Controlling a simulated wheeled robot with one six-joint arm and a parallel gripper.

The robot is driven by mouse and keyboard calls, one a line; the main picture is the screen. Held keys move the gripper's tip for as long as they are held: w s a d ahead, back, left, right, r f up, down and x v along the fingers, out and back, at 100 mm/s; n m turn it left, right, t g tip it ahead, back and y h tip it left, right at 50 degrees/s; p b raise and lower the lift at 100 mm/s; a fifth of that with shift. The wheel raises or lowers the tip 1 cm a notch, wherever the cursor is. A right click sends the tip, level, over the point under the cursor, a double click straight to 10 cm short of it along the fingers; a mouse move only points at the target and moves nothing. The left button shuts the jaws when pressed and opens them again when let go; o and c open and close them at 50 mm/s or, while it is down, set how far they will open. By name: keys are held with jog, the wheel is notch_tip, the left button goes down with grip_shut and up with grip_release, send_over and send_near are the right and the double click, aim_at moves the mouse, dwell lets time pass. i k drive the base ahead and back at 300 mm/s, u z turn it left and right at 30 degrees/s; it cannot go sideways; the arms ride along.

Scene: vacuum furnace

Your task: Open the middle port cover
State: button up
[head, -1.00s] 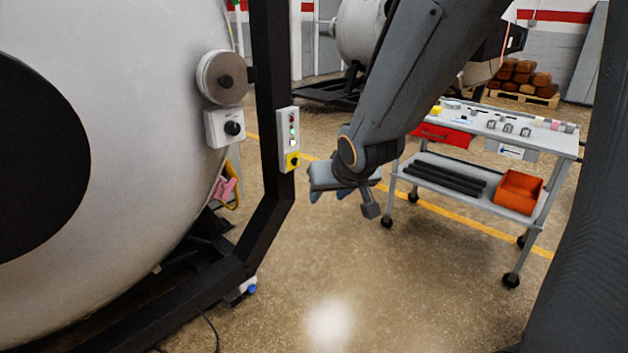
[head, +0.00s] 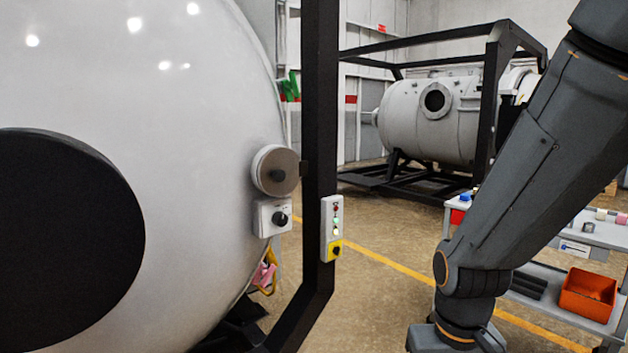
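The large pale furnace vessel (head: 190,90) fills the left of the head view. A big black disc (head: 65,240) is on the vessel face at left. I cannot tell for sure which of these is the middle port cover. My arm comes down on the right, well apart from the vessel. My gripper is below the bottom edge, out of view.
A black frame post (head: 320,90) stands right of the round cover and carries a control box (head: 331,228) with lights. A cart with an orange bin (head: 588,294) is behind my arm. Another furnace (head: 430,120) stands at the back. Floor between post and arm is clear.

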aim_at(280, 171)
jog(key=z, duration=1.55)
jog(key=k, duration=1)
jog(key=u, duration=1.6)
jog(key=i, duration=0.5)
jog(key=u, duration=0.1)
